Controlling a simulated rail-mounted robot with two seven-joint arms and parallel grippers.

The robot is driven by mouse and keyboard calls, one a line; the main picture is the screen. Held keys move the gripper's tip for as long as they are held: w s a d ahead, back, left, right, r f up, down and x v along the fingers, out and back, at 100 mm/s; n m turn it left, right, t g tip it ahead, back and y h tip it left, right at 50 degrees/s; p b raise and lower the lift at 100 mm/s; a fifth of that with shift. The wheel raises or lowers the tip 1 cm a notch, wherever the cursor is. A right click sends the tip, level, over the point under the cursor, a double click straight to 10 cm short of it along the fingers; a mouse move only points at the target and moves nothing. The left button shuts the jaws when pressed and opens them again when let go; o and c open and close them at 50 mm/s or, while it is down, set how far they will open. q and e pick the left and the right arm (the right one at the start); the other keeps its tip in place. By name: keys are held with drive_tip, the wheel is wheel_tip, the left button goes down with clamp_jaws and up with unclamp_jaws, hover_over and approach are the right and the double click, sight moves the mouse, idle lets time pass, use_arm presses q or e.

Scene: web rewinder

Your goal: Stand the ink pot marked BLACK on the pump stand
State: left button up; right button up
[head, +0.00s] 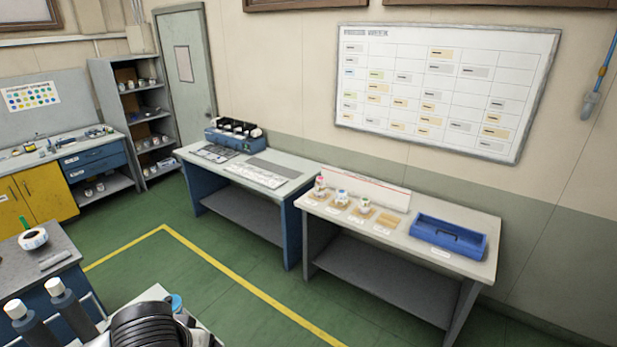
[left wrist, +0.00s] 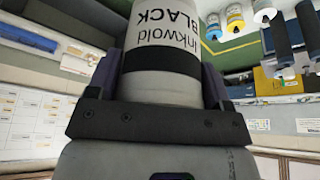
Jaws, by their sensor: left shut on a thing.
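The ink pot marked BLACK (left wrist: 165,22) fills the upper middle of the left wrist view. It is a pale pot with a dark band, and its lettering reads upside down there. My left gripper (left wrist: 160,72) is shut on it, with one finger on each side. I cannot make out this pot or my left gripper in the head view. My right gripper is not in view. I cannot tell for sure which thing is the pump stand.
The right bench (head: 390,275) bears small pots on wooden pads, a bare-looking wooden pad (head: 385,224) and a blue tray (head: 449,235). The middle bench (head: 265,205) has a blue rack (head: 233,137). Dark rollers (head: 72,308) stand at lower left. The green floor (head: 195,255) is clear.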

use_arm(q)
drive_tip(key=p+v, duration=0.2)
drive_tip(key=v, duration=0.2)
drive_tip(key=w+p+v, duration=0.1)
drive_tip(key=p+v, duration=0.2)
drive_tip(key=v, duration=0.1)
drive_tip(key=p+v, duration=0.2)
drive_tip(key=v, duration=0.2)
drive_tip(key=shift+w+r+p, duration=0.2)
drive_tip(key=shift+r+p, duration=0.05)
drive_tip(key=shift+p, duration=0.1)
drive_tip(key=shift+s+r, duration=0.15)
drive_tip(key=shift+s, duration=0.4)
